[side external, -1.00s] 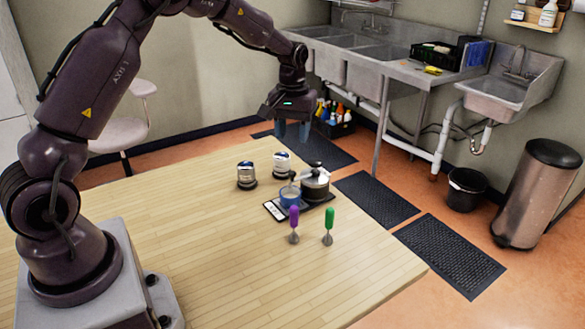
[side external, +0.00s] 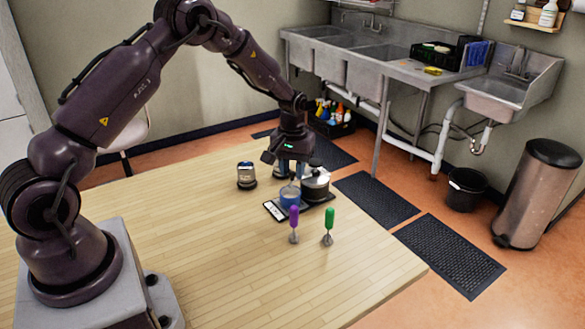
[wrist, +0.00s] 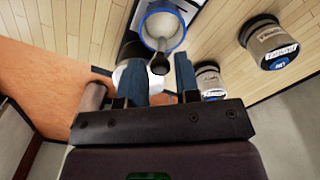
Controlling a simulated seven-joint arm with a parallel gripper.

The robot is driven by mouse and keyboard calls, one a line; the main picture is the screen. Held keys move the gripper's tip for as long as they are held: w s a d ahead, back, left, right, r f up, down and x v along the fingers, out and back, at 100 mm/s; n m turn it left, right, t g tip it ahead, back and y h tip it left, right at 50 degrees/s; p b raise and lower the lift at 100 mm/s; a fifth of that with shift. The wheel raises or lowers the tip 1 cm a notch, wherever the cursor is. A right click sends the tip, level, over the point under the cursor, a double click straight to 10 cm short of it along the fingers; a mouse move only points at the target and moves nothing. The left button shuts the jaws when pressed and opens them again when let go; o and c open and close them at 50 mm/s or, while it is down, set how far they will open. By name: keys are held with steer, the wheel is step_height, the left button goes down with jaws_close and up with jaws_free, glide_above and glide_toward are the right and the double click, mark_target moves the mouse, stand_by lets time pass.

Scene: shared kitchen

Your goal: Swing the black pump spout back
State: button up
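A silver pump pot (side external: 316,186) with a black top stands on a black tray-like base (side external: 325,200). A blue-rimmed cup (side external: 289,197) stands beside it, seen from above in the wrist view (wrist: 183,34). The black spout (wrist: 160,65) shows in the wrist view as a dark rounded part at the cup's edge, just ahead of my fingers. My gripper (wrist: 163,75) is open with blue fingers, one on each side of the spout's line; contact cannot be told. My gripper hides much of the pot in the wrist view and partly covers this area from the side.
A labelled jar (side external: 246,176) stands left of my gripper; a second jar (wrist: 208,80) is close to the right finger in the wrist view. The table's left part is clear.

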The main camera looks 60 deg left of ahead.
jaws_close()
steer(key=shift+d, duration=0.15)
steer(key=d+n, duration=0.2)
steer(key=n, duration=0.1)
steer(key=shift+w+n, duration=0.2)
steer(key=shift+n, duration=0.1)
steer(key=w+d+n, duration=0.4)
steer(key=w+n, duration=0.1)
steer(key=n, duration=0.6)
steer(key=shift+d, duration=0.2)
steer(key=shift+n, duration=0.3)
